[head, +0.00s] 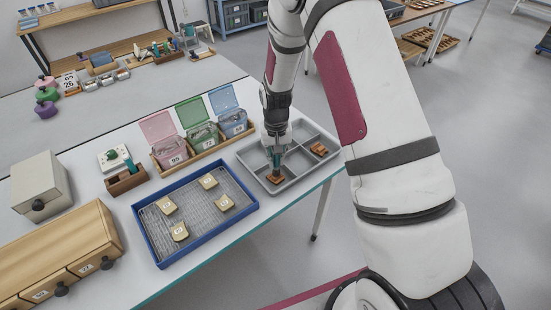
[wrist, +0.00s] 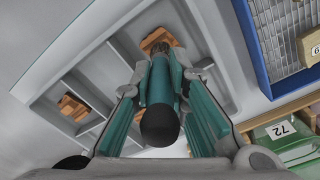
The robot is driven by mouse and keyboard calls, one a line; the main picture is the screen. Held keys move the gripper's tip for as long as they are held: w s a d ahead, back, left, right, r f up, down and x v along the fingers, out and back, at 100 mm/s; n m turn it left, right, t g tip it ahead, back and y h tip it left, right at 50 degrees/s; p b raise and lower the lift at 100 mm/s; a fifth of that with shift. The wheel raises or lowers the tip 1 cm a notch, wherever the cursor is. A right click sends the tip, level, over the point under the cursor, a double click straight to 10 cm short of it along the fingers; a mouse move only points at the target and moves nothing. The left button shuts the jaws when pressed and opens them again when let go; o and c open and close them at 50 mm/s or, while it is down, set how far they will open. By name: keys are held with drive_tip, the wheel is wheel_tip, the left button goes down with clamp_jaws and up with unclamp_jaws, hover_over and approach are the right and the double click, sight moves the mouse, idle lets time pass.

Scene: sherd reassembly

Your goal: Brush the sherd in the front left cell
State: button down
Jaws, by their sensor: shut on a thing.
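A grey divided tray (head: 258,183) stands on the white table. An orange-brown sherd (head: 274,179) lies in its front left cell; it also shows at the top of the wrist view (wrist: 157,38). My gripper (head: 277,150) is shut on a brush (wrist: 161,88) with a teal handle and a dark rounded end. The brush points down at the front left sherd, and its bristle end is at or just above it; I cannot tell if they touch. A second orange-brown sherd (head: 319,149) lies in another cell, and also shows in the wrist view (wrist: 72,107).
A blue-rimmed tray (head: 164,265) with several labelled pale pieces is left of the grey tray. Pink (head: 171,150), green (head: 202,137) and blue (head: 233,124) lidded boxes stand behind in a wooden rack. Wooden drawers (head: 75,262) stand at the front left.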

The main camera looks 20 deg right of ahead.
drive_tip(key=shift+w+d, duration=0.2)
drive_tip(key=shift+d, duration=0.25)
drive_tip(key=shift+s+a, duration=0.35)
drive_tip(key=shift+a, duration=0.45)
drive_tip(key=shift+w+d+f, duration=0.1)
drive_tip(key=shift+w+d, duration=0.2)
drive_tip(key=shift+d, duration=0.5)
drive_tip(key=shift+s+a, duration=0.3)
drive_tip(key=shift+a, duration=0.5)
drive_tip(key=shift+w+d, duration=0.35)
drive_tip(key=shift+d, duration=0.45)
drive_tip(key=shift+s+a, duration=0.35)
drive_tip(key=shift+a, duration=0.45)
drive_tip(key=shift+w+d+b, duration=0.3)
drive_tip(key=shift+w+d, duration=0.05)
drive_tip(key=shift+d, duration=0.45)
